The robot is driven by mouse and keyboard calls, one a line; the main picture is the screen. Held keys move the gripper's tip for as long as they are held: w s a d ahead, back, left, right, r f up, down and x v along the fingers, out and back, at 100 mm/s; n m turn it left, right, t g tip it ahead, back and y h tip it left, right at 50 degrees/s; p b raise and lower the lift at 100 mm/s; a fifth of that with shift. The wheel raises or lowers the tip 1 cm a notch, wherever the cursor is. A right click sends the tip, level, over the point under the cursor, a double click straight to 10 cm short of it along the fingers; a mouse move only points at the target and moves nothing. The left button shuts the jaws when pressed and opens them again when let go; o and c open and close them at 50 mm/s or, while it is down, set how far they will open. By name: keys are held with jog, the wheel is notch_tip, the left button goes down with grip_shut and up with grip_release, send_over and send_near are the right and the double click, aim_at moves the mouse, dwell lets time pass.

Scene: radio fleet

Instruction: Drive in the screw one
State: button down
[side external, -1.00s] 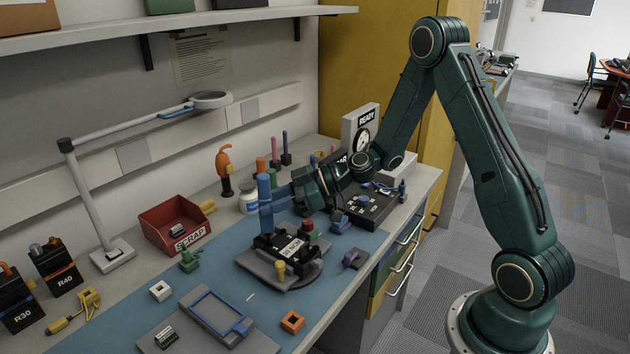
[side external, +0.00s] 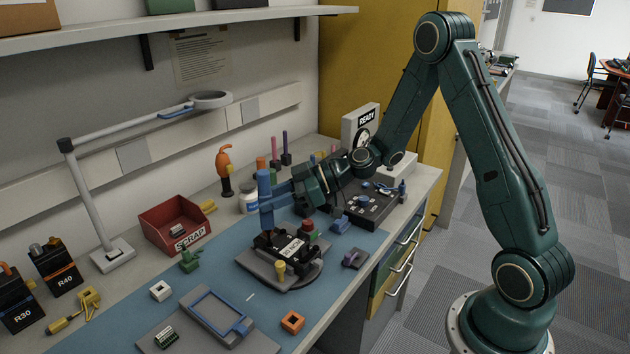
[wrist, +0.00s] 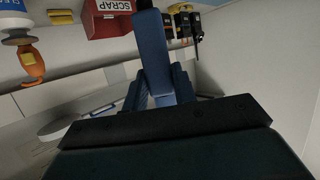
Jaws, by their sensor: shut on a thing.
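My gripper (side external: 268,200) is shut on a blue upright driver (side external: 264,186). The driver stands over the left part of a dark radio (side external: 287,247), which sits in a grey fixture (side external: 258,268). In the wrist view the blue driver (wrist: 153,55) runs up from between the fingers (wrist: 165,88). The driver's lower end is close above the radio; I cannot tell whether it touches. Screw one is too small or hidden to make out.
A yellow knob (side external: 280,268) and a red-topped post (side external: 308,226) stand by the radio. A red scrap bin (side external: 175,225), an orange-handled tool (side external: 225,165) and a white bottle (side external: 249,198) stand behind. A black box (side external: 368,207) lies right. The blue mat has clear patches in front.

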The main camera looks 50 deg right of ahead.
jog(key=shift+r, duration=2.05)
